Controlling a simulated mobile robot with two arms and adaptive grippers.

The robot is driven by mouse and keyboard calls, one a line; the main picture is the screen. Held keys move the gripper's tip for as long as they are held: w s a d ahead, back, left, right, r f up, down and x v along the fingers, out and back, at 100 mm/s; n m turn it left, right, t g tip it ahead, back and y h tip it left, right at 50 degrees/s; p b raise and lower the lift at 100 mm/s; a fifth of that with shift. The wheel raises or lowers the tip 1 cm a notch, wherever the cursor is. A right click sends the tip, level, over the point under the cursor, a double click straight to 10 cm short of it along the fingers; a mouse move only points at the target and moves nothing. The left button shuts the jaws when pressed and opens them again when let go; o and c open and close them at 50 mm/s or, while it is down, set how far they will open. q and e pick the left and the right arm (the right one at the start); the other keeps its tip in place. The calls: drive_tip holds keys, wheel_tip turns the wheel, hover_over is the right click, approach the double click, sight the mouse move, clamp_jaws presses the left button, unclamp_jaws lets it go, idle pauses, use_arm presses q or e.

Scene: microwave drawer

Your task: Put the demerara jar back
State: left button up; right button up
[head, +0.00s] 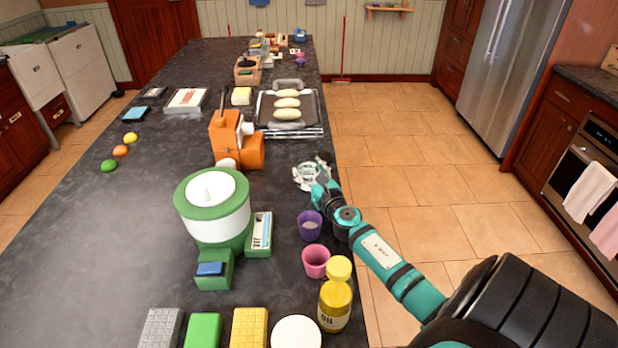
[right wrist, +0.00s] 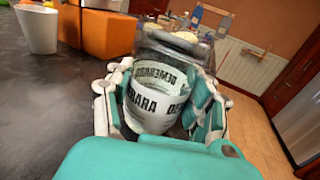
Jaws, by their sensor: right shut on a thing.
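The demerara jar (right wrist: 148,108) is clear glass with a white band lettered "DEMERARA". In the right wrist view it sits between the fingers of my right gripper (right wrist: 158,105), which is shut on it. In the head view my right gripper (head: 312,174) is at the right edge of the dark counter, and the jar is small and partly hidden there. I cannot tell whether the jar touches the counter. My left gripper is not in view.
An orange machine (head: 236,142) and a tray of pale loaves (head: 267,108) stand beyond the gripper. A green and white appliance (head: 213,205), purple cup (head: 310,226), pink cup (head: 315,261) and oil bottle (head: 336,300) stand nearer. The counter's left middle (head: 120,230) is clear.

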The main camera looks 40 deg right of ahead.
sight(313, 177)
drive_tip(key=shift+f, duration=0.25)
drive_tip(key=o, duration=1.2)
drive_tip(key=shift+r, duration=0.1)
drive_tip(key=shift+r, duration=0.15)
drive_tip(key=v, duration=0.7)
drive_tip(key=shift+s+r, duration=0.1)
drive_tip(key=shift+s, duration=0.1)
